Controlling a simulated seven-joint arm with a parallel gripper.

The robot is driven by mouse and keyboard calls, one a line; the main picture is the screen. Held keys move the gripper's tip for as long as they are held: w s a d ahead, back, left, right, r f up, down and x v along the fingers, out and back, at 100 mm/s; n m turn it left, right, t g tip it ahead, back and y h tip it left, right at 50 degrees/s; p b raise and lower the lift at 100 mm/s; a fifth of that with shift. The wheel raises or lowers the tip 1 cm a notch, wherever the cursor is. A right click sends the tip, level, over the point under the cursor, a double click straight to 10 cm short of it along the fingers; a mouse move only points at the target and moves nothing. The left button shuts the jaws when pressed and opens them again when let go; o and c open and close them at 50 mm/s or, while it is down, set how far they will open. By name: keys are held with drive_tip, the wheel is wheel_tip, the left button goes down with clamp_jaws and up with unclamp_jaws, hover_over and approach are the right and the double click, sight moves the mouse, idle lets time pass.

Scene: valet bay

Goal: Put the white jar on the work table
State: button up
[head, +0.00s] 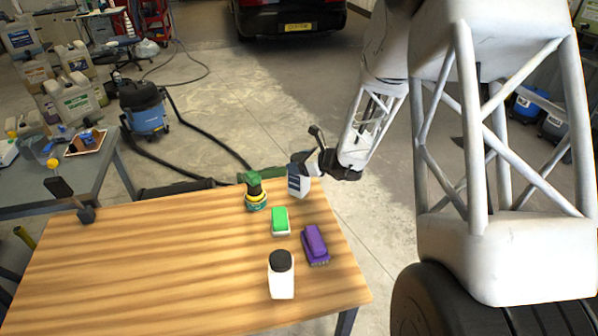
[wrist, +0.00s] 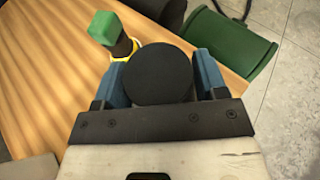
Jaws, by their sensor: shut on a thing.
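My gripper (head: 299,176) is at the far right corner of the wooden work table (head: 130,265). It is shut on a jar with a wide round black lid (wrist: 157,75), which sits between the blue fingers in the wrist view. In the head view a whitish side of the held jar (head: 300,192) shows below the fingers, partly covered by them. I cannot tell whether its base touches the table. A second white container with a black cap (head: 281,279) stands upright at the near right part of the table.
Close left of the gripper stands a green-topped bottle with a yellow ring (head: 255,192). A green-and-white block (head: 280,221) and a purple brush (head: 315,244) lie nearer. A dark tool with a yellow knob (head: 68,190) is at the far left. The table's middle is clear.

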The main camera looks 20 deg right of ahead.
drive_tip(key=shift+f, duration=1.95)
drive_tip(key=o, duration=1.6)
drive_tip(key=shift+f, duration=0.1)
drive_tip(key=shift+o, duration=0.2)
drive_tip(key=shift+r, duration=0.2)
drive_tip(key=v, duration=1.2)
